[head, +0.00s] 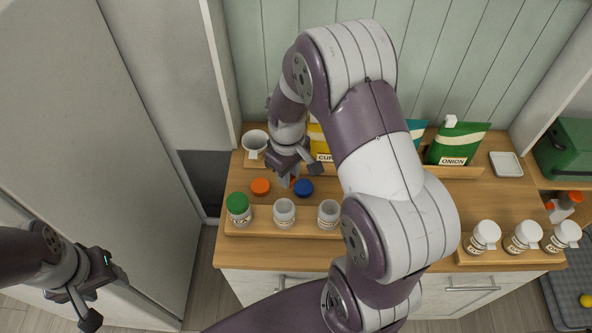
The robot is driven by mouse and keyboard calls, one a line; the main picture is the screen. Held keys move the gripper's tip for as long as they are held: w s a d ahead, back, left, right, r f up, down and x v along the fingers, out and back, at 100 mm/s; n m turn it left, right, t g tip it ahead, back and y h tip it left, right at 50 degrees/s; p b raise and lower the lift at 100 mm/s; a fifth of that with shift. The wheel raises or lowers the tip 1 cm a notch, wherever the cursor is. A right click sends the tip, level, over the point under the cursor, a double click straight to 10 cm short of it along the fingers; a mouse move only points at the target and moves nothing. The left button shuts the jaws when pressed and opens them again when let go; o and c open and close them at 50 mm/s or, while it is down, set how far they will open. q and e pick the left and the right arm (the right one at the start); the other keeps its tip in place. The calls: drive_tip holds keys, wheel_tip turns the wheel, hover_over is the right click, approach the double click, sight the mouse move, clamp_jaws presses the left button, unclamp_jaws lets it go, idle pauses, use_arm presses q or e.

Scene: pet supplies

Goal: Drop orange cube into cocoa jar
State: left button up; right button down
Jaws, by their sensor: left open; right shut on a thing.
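My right gripper (291,178) is shut above the counter, behind the row of front jars. A small bit of orange, likely the orange cube (292,182), shows at its fingertips, mostly hidden by the fingers. Two open jars, a middle one (284,211) and a right one (329,213), stand upright on a wooden tray next to a jar with a green lid (238,206). Their labels are too small to read, so I cannot tell which is cocoa. My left gripper (106,294) is open and empty at the lower left, away from the counter.
An orange lid (260,187) and a blue lid (303,188) lie behind the jars. A white mug (255,142), bags including a green onion bag (459,144), and a white dish (505,164) stand at the back. Several white-lidded jars (486,234) line the right. My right arm hides the middle.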

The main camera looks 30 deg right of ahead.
drive_tip(key=f+b, duration=0.1)
drive_tip(key=f, duration=0.1)
drive_tip(key=f+b, duration=0.2)
drive_tip(key=f, duration=0.1)
drive_tip(key=shift+w+d, duration=0.1)
drive_tip(key=shift+d, duration=0.1)
drive_tip(key=c, duration=0.9)
unclamp_jaws()
drive_tip(key=shift+s+a+r, duration=0.3)
drive_tip(key=shift+s+a, duration=0.05)
drive_tip(key=shift+a, duration=0.15)
drive_tip(key=shift+o, duration=0.2)
drive_tip(key=shift+w+d+f, duration=0.15)
drive_tip(key=shift+d, duration=0.1)
drive_tip(key=shift+w+d, duration=0.1)
drive_tip(key=r+b, duration=0.2)
drive_tip(key=r, duration=0.8)
drive_tip(key=shift+a+r+b, duration=0.1)
drive_tip(key=shift+a+b, duration=0.1)
drive_tip(key=shift+b, duration=0.15)
drive_tip(key=shift+r+p, duration=0.55)
drive_tip(key=shift+r, duration=0.4)
drive_tip(key=shift+d+r, duration=0.1)
drive_tip(key=shift+r, duration=0.25)
use_arm(q)
wheel_tip(320, 180, down, 5)
drive_tip(key=shift+a+f, duration=0.1)
drive_tip(key=shift+f, duration=0.05)
drive_tip(key=shift+s, duration=0.1)
